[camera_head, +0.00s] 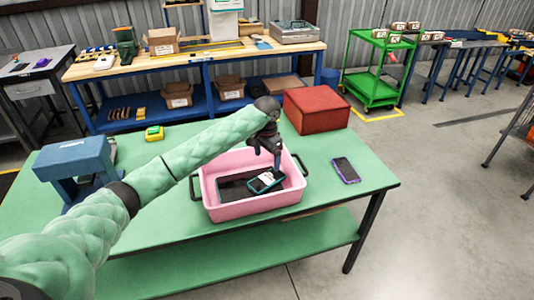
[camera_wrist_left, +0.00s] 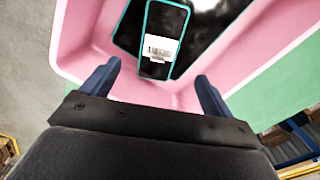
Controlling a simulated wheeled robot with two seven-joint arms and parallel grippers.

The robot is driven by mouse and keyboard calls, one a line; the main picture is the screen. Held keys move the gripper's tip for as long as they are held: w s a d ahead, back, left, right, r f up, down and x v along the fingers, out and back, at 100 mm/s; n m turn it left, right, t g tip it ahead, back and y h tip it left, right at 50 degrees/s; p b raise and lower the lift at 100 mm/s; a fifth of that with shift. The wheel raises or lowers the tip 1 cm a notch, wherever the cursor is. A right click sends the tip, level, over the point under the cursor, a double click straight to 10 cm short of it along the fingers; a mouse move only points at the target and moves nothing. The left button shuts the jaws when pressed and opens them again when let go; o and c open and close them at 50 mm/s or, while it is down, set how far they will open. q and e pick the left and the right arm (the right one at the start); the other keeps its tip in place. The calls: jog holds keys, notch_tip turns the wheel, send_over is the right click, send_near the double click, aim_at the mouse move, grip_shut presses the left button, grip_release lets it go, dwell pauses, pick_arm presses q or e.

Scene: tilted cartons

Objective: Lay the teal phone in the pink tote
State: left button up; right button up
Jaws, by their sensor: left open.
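The pink tote (camera_head: 252,208) stands on the green table (camera_head: 375,178). The teal phone (camera_head: 258,186), dark with a teal edge and a white label, lies inside the tote. In the left wrist view the phone (camera_wrist_left: 157,68) lies over a larger dark flat thing (camera_wrist_left: 130,32), whose edge also looks teal. My left gripper (camera_head: 267,157) points down over the tote, near the phone. In the left wrist view its two fingers (camera_wrist_left: 159,72) are spread apart with nothing between them, and the phone is beyond their tips. My right gripper is not in view.
A purple-edged phone (camera_head: 346,170) lies on the table right of the tote. A red box (camera_head: 316,109) stands behind the tote. A blue stand-like object (camera_head: 75,158) and a small yellow-green device (camera_head: 154,133) are at the left. The table's right end is mostly clear.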

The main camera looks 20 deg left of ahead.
pick_arm(q)
jog(key=shift+r+b, duration=0.6)
jog(key=shift+r, duration=1.45)
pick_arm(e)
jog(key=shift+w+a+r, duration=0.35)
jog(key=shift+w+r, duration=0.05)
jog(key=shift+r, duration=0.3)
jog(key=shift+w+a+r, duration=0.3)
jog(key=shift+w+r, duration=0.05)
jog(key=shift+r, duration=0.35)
